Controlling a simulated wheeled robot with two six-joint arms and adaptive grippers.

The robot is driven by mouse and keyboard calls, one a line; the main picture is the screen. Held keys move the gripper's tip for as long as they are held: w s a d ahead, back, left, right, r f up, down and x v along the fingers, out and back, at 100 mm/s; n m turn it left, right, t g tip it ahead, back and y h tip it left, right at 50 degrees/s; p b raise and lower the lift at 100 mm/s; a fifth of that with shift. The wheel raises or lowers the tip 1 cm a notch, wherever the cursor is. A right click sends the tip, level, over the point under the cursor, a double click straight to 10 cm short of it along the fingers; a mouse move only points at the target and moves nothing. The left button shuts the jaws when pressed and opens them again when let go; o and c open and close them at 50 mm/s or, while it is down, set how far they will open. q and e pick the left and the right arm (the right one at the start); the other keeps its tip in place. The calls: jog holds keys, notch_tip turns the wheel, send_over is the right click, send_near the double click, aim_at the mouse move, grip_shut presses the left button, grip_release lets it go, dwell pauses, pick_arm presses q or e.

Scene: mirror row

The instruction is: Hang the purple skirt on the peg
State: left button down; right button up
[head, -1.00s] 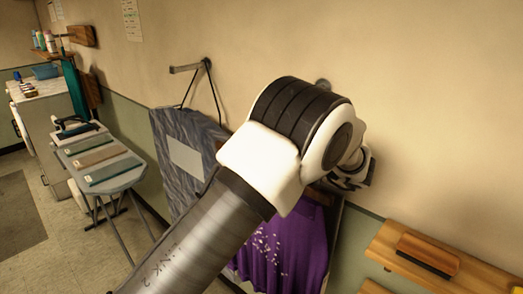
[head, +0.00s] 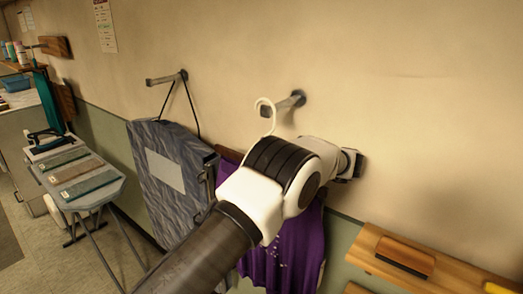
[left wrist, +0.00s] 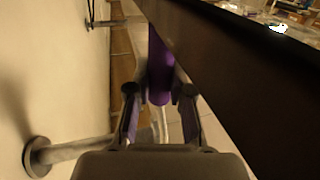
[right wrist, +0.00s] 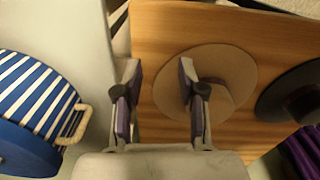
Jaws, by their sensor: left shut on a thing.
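The purple skirt (head: 286,255) hangs below my left arm in the head view, on a hanger with a pale hook (head: 262,102). The hook's curve is at the tip of the right-hand wall peg (head: 287,104); I cannot tell whether it is around the peg or beside it. The peg also shows in the left wrist view (left wrist: 75,149). My left gripper (left wrist: 158,95) is shut on a purple part of the skirt and hanger; the arm hides this grip in the head view. My right gripper (right wrist: 157,82) is open and empty.
A second peg (head: 165,79) holds a grey ironing board (head: 170,190) by a strap. A wooden shelf (head: 450,272) is at lower right. Hats (right wrist: 235,85) and a blue striped basket (right wrist: 35,110) lie near my right gripper.

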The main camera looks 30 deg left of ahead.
jog(key=shift+r, duration=0.3)
jog(key=shift+f, duration=0.4)
pick_arm(q)
jog(key=w, duration=0.1)
jog(key=w+f, duration=0.1)
jog(key=w, duration=0.2)
jog(key=shift+w+d+f, duration=0.15)
jog(key=shift+d+f, duration=0.05)
jog(key=shift+d, duration=0.1)
jog(key=c, duration=1)
grip_release()
jog(key=shift+o, duration=0.6)
jog(key=o, duration=0.6)
jog(key=shift+c, duration=0.2)
